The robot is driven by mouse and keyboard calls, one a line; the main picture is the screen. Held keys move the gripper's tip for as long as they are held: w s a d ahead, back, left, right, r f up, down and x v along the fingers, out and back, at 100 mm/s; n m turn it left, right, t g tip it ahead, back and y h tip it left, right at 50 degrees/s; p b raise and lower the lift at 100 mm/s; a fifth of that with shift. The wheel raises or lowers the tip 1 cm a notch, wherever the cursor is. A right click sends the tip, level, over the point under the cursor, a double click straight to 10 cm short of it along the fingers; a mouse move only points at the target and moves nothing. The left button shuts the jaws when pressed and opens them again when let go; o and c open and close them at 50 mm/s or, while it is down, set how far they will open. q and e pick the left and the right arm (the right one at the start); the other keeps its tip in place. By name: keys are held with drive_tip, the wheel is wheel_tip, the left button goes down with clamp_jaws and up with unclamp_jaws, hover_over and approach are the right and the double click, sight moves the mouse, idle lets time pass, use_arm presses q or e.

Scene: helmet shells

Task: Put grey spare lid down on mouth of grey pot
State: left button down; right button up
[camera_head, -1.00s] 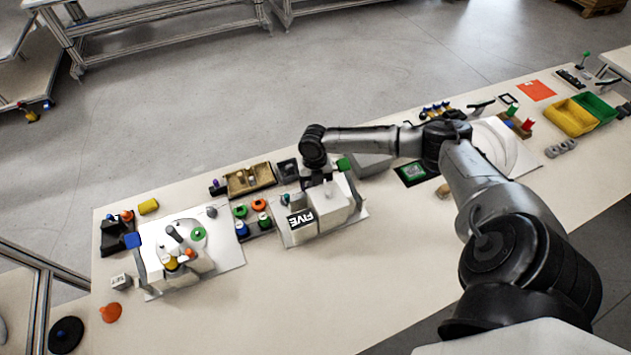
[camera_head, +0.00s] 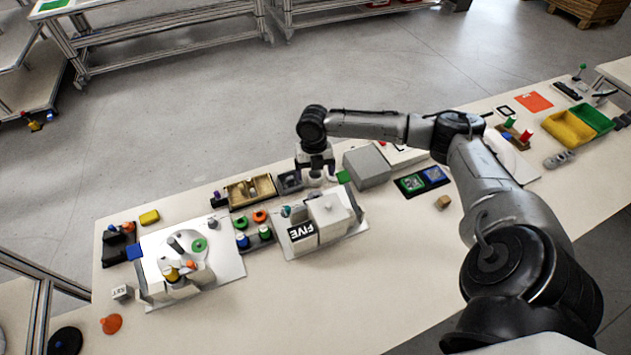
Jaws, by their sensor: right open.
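My right gripper (camera_head: 315,166) is open and points down near the back edge of the table, just right of a small dark square tray (camera_head: 290,181). A small pale grey round piece (camera_head: 314,181) shows right under its fingers; I cannot tell whether it is the grey spare lid or the grey pot, or whether the fingers touch it. A small grey upright piece (camera_head: 212,223) stands at the back corner of the left white board; it is too small to name surely. My left gripper is out of view.
A white block marked FIVE (camera_head: 327,216) stands in front of the gripper. A grey box (camera_head: 367,166) is close on the right, a wooden tray (camera_head: 250,191) on the left. A rack (camera_head: 256,242) holds coloured pots.

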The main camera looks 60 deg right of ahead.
wheel_tip(320, 180, up, 4)
drive_tip(key=shift+w+d+f, duration=0.1)
drive_tip(key=shift+d+f, duration=0.05)
drive_tip(key=shift+f, duration=0.1)
idle(0.6)
